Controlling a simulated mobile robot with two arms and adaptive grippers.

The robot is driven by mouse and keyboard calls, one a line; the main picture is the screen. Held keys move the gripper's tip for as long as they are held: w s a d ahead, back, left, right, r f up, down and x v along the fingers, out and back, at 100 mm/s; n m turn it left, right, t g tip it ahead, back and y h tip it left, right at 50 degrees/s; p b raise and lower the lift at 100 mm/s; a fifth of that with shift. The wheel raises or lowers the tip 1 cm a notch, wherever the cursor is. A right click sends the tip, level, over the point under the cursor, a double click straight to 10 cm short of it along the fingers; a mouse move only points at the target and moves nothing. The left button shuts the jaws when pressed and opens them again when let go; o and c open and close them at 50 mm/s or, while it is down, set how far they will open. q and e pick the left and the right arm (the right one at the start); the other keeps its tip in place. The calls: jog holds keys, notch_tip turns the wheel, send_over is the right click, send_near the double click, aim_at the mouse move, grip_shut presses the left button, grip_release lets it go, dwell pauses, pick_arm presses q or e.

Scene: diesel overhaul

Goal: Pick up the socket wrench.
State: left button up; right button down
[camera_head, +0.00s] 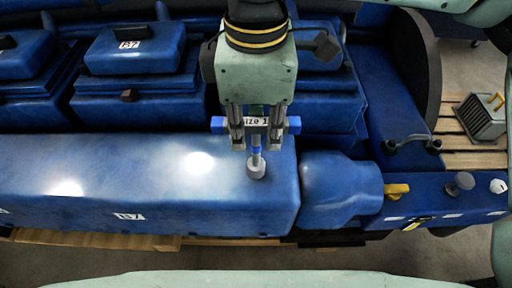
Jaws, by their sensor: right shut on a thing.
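The socket wrench (257,160) shows in the head view as a T-shape, with a blue crossbar, a pale label, a short blue shaft and a grey socket at the lower end. My right gripper (256,135) comes down from the top middle and is shut on its crossbar, whose blue ends stick out on both sides. The socket is over the top of the long blue engine cover (120,175). I cannot tell if it touches the cover. My left gripper is not in view.
Blue cylinder-head boxes (135,50) stand behind the cover. A blue rounded housing (340,190), a yellow part (397,190) and a grey knob (465,181) lie to the right. A grey vented box (480,117) sits on a wooden pallet (450,128) at far right.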

jog(key=shift+r, duration=0.1)
dwell(0.3)
jog(key=shift+w+r+b, duration=0.1)
jog(key=shift+r+b, duration=0.25)
jog(key=shift+r, duration=0.3)
jog(key=r, duration=0.2)
jog(key=b, duration=0.1)
jog(key=shift+s+d+r, duration=0.1)
jog(key=shift+s+r, duration=0.15)
jog(key=shift+r, duration=0.15)
jog(key=s+d+r+b, duration=0.1)
jog(key=s+d+r, duration=0.1)
jog(key=s, duration=0.3)
jog(key=s+d+r+b, duration=0.2)
jog(key=s+r, duration=0.2)
jog(key=s, duration=0.1)
jog(key=shift+s+d+r, duration=0.15)
jog(key=shift+d+r, duration=0.1)
jog(key=shift+r, duration=0.15)
jog(key=c, duration=2.3)
grip_release()
grip_shut()
